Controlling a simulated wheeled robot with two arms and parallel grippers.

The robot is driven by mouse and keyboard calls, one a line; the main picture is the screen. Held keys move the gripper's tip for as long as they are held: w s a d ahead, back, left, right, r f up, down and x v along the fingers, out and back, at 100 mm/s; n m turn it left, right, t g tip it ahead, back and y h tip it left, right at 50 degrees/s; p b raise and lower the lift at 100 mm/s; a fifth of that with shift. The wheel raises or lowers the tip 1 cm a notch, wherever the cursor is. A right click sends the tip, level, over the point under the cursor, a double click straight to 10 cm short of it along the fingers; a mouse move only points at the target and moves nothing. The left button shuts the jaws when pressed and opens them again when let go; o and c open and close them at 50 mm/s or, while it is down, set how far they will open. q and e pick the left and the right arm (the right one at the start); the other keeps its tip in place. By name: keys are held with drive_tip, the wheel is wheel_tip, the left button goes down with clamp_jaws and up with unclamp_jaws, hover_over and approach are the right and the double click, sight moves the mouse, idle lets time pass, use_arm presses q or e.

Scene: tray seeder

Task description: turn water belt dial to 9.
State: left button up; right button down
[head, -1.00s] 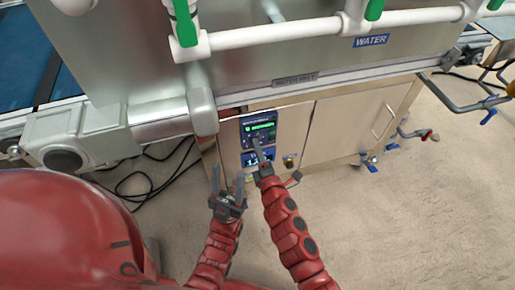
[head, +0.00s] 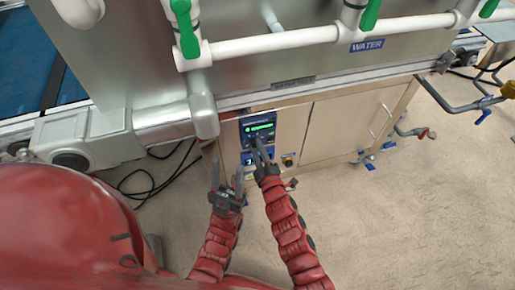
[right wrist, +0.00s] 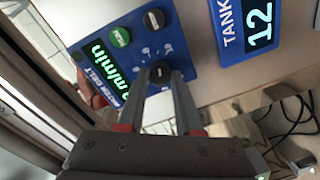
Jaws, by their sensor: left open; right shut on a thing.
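The water belt panel (head: 258,123) is a blue box with a lit green display on the cabinet front. In the right wrist view the panel (right wrist: 103,28) shows sideways, its display (right wrist: 104,75) ending in "m/min" with the digits cut off. Its black dial (right wrist: 159,72) sits between the fingertips of my right gripper (right wrist: 160,80), which is shut on it. The dial's pointer setting cannot be read. In the head view my right gripper (head: 259,147) reaches the panel's lower part. My left gripper (head: 227,176) is open and empty, left of it and lower.
White pipes with green valve handles (head: 370,14) run above. Black cables (head: 150,182) lie on the floor at left.

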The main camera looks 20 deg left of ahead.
idle(0.4)
drive_tip(key=c, duration=0.6)
unclamp_jaws()
drive_tip(key=p+v, duration=0.2)
drive_tip(key=v, duration=1.5)
drive_tip(key=shift+s+d, duration=0.1)
drive_tip(key=shift+s, duration=0.1)
